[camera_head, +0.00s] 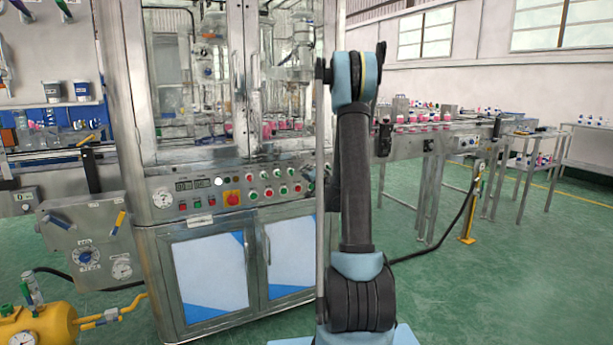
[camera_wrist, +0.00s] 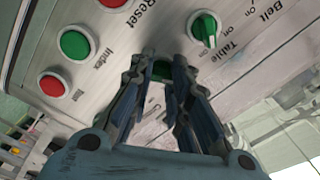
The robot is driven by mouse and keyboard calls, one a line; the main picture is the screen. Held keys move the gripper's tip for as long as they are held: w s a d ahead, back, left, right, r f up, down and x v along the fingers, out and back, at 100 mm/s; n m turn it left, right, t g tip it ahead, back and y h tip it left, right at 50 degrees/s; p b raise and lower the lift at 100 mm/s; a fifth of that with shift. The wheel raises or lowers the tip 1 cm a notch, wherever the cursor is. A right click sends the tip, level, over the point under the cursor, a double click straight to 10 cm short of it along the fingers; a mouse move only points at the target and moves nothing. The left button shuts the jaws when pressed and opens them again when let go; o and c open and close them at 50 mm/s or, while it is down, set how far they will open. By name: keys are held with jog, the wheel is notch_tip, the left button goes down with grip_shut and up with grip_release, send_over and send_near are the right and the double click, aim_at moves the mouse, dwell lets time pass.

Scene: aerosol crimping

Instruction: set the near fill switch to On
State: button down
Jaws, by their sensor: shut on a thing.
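In the wrist view, my gripper (camera_wrist: 160,66) reaches up to the sloped control panel (camera_wrist: 130,38) with its fingertips closed in. A green knob (camera_wrist: 160,70) shows between the fingertips, and they are shut on it. Most of this knob, its pointer and its label are hidden by the fingers, so I cannot tell its setting or read that it is the near fill switch. In the head view, my gripper is mostly hidden behind my arm, at the right end of the panel (camera_head: 218,208).
A green rotary switch (camera_wrist: 205,28) stands close to the right of my fingers, near the labels Table, Belt and On. A green button (camera_wrist: 74,44) and a red button (camera_wrist: 53,85) lie to the left. Glass doors (camera_head: 190,75) rise above the panel.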

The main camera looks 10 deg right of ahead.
jog(key=shift+m, duration=0.4)
jog(key=m, duration=1.1)
jog(key=shift+s+d+f, duration=0.1)
jog(key=shift+d, duration=0.05)
dwell(0.3)
jog(key=c, duration=1.6)
grip_release()
